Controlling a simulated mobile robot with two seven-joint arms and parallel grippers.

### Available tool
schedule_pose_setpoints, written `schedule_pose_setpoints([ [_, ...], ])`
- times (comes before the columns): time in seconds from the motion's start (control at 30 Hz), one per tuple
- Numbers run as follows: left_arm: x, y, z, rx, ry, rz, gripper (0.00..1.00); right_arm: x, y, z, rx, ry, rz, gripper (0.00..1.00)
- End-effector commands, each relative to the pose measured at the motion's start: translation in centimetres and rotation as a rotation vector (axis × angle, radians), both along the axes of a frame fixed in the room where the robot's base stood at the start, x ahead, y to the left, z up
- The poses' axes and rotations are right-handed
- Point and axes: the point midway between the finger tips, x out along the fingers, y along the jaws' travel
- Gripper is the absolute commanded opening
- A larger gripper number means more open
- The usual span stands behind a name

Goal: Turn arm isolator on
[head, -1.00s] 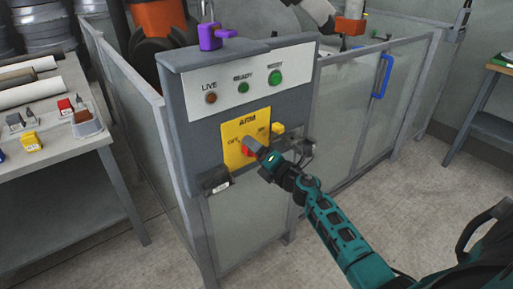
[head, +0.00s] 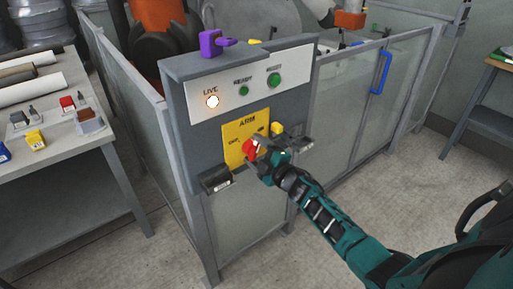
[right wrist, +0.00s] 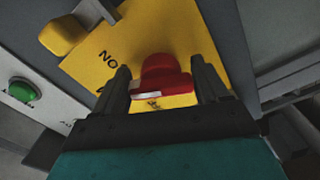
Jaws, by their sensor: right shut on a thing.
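The arm isolator is a red rotary knob (head: 250,149) on a yellow plate (head: 237,128) marked ARM, on the front of a grey control panel. My right gripper (head: 258,152) is at the knob and shut on it. In the right wrist view the red knob (right wrist: 162,78) sits between the two dark fingers of the gripper (right wrist: 165,88). The LIVE lamp (head: 212,102) on the panel is lit bright. The gripper hides part of the plate's lower right. My left gripper is not in view.
Green READY (head: 244,90) and RESET (head: 273,80) buttons are on the white strip. A yellow piece (head: 277,129) sticks out beside the plate. A purple device (head: 216,42) sits on top of the panel.

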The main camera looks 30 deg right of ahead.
Motion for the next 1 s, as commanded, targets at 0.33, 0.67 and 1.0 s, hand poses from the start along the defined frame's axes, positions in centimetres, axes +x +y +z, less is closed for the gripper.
schedule_pose_setpoints([
  [0.33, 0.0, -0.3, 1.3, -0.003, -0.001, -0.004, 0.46, 0.0, 0.1, -0.1, 0.254, 0.022, 0.001, 0.43],
  [0.67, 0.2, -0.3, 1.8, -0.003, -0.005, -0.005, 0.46, 0.0, 0.1, -0.2, 0.369, 0.030, -0.001, 0.43],
  [1.0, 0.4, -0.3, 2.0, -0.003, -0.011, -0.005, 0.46, 0.0, 0.1, -0.3, 0.388, 0.032, -0.001, 0.43],
])
